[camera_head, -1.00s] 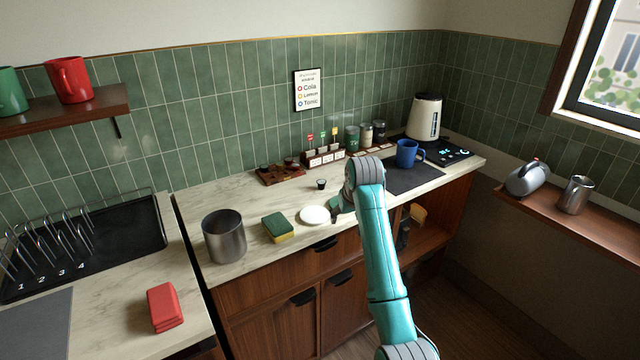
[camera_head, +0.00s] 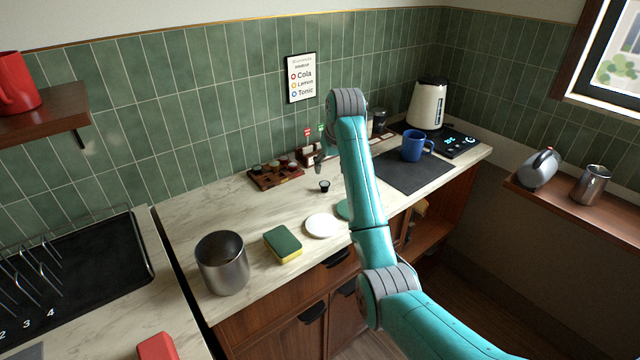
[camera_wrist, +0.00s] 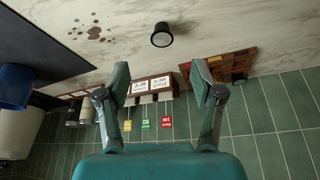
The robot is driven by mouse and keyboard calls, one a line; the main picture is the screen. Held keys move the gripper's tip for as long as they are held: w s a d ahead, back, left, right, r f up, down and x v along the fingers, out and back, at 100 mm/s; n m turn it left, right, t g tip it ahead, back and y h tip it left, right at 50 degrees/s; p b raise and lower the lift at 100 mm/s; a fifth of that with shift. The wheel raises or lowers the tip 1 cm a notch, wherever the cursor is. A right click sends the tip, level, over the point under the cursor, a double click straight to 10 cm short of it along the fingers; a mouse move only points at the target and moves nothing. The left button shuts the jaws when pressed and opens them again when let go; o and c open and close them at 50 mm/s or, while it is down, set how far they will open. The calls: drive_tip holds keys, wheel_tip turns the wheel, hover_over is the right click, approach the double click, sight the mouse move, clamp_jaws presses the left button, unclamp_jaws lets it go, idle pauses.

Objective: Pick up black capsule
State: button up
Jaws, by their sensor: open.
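The black capsule (camera_head: 324,186) is a small dark cup with a paler rim, alone on the marble counter in front of the wooden capsule tray (camera_head: 257,183). In the wrist view the capsule (camera_wrist: 162,40) lies beyond my fingertips, roughly in line with the gap between them. My gripper (camera_wrist: 160,80) is open and empty, its two fingers spread, and does not touch the capsule. In the head view my gripper (camera_head: 320,158) shows only in part beside my arm, just above and behind the capsule; the arm hides the rest.
A white disc (camera_head: 322,226), a green-yellow sponge (camera_head: 283,244) and a metal canister (camera_head: 222,264) stand nearer the front edge. A labelled rack (camera_wrist: 150,84) is at the wall. A blue mug (camera_head: 412,146) stands right. Dark spots (camera_wrist: 93,30) mark the counter.

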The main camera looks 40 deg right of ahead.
sight(325, 184)
drive_tip(key=x, duration=0.9)
drive_tip(key=shift+w+f, duration=0.1)
drive_tip(key=shift+f, duration=0.3)
drive_tip(key=c, duration=0.8)
